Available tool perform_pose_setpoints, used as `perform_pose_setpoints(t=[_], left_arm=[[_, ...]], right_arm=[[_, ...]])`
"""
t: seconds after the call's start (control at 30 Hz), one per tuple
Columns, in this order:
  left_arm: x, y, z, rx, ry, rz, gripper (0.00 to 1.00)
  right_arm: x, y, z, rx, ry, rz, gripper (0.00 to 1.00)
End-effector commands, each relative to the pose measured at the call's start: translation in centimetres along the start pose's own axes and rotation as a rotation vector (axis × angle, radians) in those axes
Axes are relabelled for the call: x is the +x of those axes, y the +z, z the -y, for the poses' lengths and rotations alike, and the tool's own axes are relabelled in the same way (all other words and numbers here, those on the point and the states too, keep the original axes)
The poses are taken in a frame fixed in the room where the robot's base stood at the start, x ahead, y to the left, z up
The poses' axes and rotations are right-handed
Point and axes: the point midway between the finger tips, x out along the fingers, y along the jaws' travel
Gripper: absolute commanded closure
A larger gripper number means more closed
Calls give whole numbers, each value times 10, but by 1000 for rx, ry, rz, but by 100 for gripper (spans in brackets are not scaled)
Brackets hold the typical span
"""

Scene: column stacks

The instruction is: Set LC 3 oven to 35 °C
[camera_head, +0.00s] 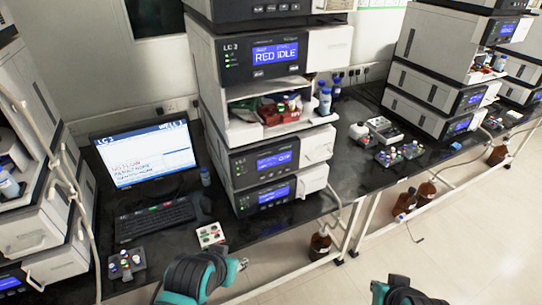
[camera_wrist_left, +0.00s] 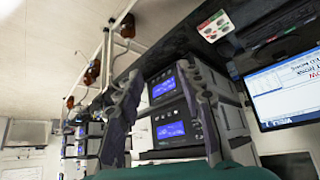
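The LC 3 stack stands mid-picture in the head view. Its top labelled unit (camera_head: 262,56) has a blue display reading "RED IDLE". Below an open bay are two units with blue displays, an upper one (camera_head: 276,158) and a lower one (camera_head: 274,191); their text is too small to read surely. I cannot tell which unit is the oven. In the left wrist view my left gripper (camera_wrist_left: 165,90) is open and empty, its two fingers wide apart, with blue-display units behind them. In the head view my left arm ends low, in front of the bench.
An LC 3 monitor (camera_head: 146,160) and keyboard (camera_head: 155,219) stand left of the stack. A white card with coloured spots (camera_head: 210,235) and a vial rack (camera_head: 124,264) lie near the bench's front edge. Brown bottles (camera_head: 320,243) stand below.

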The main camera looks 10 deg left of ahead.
Motion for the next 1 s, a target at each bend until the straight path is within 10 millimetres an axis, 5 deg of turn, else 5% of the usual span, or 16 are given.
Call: perform_pose_setpoints(t=[0.47, 0.63, 1.0], left_arm=[[0, 0, 0, 0, 0, 0, 62], [0, 0, 0, 0, 0, 0, 99], [0, 0, 0, 0, 0, 0, 100]], right_arm=[[0, 0, 0, 1, 0, 0, 100], [0, 0, 0, 1, 0, 0, 100], [0, 0, 0, 1, 0, 0, 100]])
